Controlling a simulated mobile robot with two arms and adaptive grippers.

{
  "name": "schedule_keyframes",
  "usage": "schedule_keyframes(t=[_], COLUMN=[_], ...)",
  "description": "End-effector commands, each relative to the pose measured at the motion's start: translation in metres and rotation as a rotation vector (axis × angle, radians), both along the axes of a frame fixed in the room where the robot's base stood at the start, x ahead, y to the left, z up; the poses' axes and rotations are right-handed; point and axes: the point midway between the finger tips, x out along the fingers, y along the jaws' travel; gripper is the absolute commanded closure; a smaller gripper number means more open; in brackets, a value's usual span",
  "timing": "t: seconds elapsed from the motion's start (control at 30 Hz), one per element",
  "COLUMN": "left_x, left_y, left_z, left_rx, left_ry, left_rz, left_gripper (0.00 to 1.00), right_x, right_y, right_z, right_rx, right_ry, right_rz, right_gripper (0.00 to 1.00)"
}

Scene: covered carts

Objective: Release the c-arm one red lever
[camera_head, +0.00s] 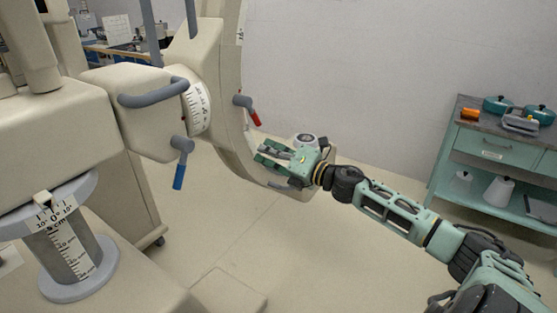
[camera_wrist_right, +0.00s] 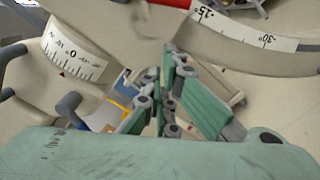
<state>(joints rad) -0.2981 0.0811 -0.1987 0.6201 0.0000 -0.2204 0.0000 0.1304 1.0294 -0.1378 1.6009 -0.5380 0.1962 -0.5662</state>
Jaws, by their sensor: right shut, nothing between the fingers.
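The red lever (camera_head: 254,117) hangs from a grey knob on the beige C-arm (camera_head: 225,80) in the head view. It points down and to the right. In the wrist view a red piece (camera_wrist_right: 172,3), apparently this lever, is cut by the top edge beside the angle scale. My right gripper (camera_head: 262,154) is shut and empty, below and slightly right of the lever, apart from it. Its green fingers (camera_wrist_right: 168,50) also show in the wrist view, pointing up toward the C-arm. My left gripper is not in view.
A blue-tipped lever (camera_head: 180,176) and a grey handle (camera_head: 153,94) stick out on the left of the C-arm. A green cart (camera_head: 493,150) with pots stands at the right by the wall. The floor between is clear.

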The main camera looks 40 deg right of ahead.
Motion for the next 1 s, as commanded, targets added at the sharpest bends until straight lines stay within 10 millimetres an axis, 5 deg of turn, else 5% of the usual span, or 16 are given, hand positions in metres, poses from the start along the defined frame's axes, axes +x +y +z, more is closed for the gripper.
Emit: schedule_keyframes(t=[0.4, 1.0], left_x=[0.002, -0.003], left_y=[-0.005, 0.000], left_z=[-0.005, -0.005], left_rx=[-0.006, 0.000], left_ry=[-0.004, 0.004], left_rz=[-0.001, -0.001], left_gripper=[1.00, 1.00], right_x=[-0.036, -0.039], right_y=[-0.010, -0.011], right_z=[-0.001, -0.001], right_rx=[0.000, -0.001], right_ry=[0.001, 0.000], right_rz=[0.000, 0.001], right_gripper=[1.00, 1.00])
